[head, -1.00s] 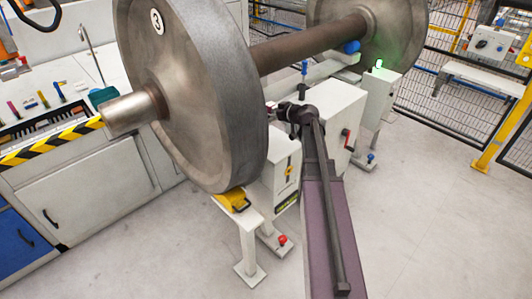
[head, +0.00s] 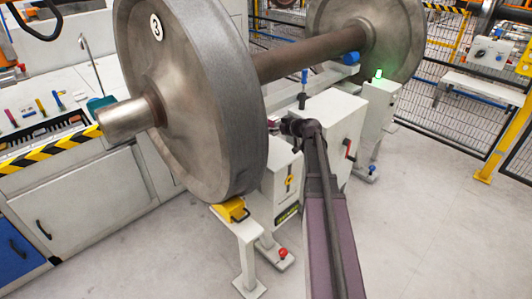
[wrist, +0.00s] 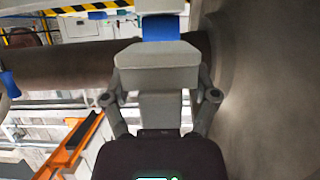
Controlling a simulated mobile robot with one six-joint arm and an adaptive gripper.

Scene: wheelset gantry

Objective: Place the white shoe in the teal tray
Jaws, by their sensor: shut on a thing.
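My gripper (wrist: 160,78) fills the middle of the wrist view, its two fingers closed from the sides on a pale grey-white block, which I take to be the white shoe (wrist: 158,62). A blue band and a white part show just beyond the block; I cannot tell whether they belong to it. The teal tray (head: 100,103) lies on the bench at left, partly seen behind the axle end.
The large wheel (head: 190,90), marked 3, and its axle (head: 310,52) stand between my arm and the bench (head: 80,195). White stands (head: 325,115) are close to my arm. In the wrist view a wheel surface (wrist: 265,90) is close at right. Floor at right is clear.

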